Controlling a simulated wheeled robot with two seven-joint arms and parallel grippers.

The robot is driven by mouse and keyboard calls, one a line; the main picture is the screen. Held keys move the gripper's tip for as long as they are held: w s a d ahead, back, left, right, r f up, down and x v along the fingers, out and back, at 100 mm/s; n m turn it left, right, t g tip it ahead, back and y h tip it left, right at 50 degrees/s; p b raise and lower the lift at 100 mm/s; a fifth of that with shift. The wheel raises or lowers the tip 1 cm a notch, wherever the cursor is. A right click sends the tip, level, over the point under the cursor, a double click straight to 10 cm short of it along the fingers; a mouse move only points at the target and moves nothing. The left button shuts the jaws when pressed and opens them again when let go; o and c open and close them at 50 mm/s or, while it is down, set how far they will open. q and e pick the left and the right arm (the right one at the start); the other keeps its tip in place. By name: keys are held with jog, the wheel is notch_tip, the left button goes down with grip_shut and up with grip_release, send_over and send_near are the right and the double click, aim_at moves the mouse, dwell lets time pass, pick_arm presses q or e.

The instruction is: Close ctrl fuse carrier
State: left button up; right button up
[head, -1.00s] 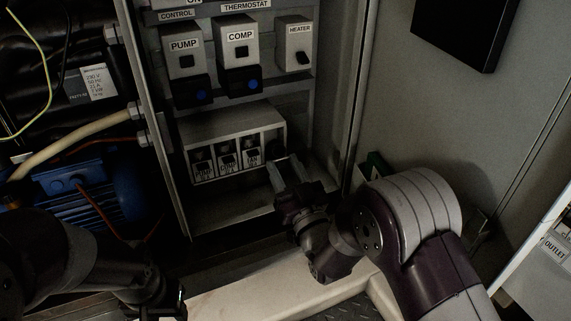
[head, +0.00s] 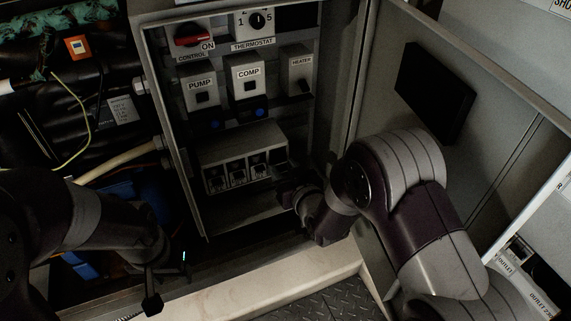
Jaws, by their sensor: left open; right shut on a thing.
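The pale fuse block (head: 222,150) sits low in the open control cabinet. Several small fuse carriers (head: 238,173) show in its front, with labels too small to read surely. The block's right end is dark, where my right gripper (head: 287,182) reaches in from the right. This gripper is shut on what appears to be the ctrl fuse carrier. The carrier is mostly hidden by the jaws and shadow, so its angle cannot be told. My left gripper (head: 168,280) is open and empty at the lower left, in front of the cabinet's bottom edge and apart from the block.
Above the block are the PUMP switch (head: 199,89), COMP switch (head: 246,77), HEATER switch (head: 298,72) and the red control knob (head: 194,36). The cabinet door (head: 490,130) stands open at right. Pipes and cables (head: 115,165) crowd the left. A pale sill (head: 250,285) crosses below.

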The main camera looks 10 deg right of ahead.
dwell(0.4)
jog(key=o, duration=0.7)
jog(key=shift+o, duration=0.2)
jog(key=shift+s, duration=0.1)
jog(key=p+v, duration=0.2)
jog(key=v, duration=1)
jog(key=shift+s, duration=0.25)
jog(key=shift+d, duration=0.15)
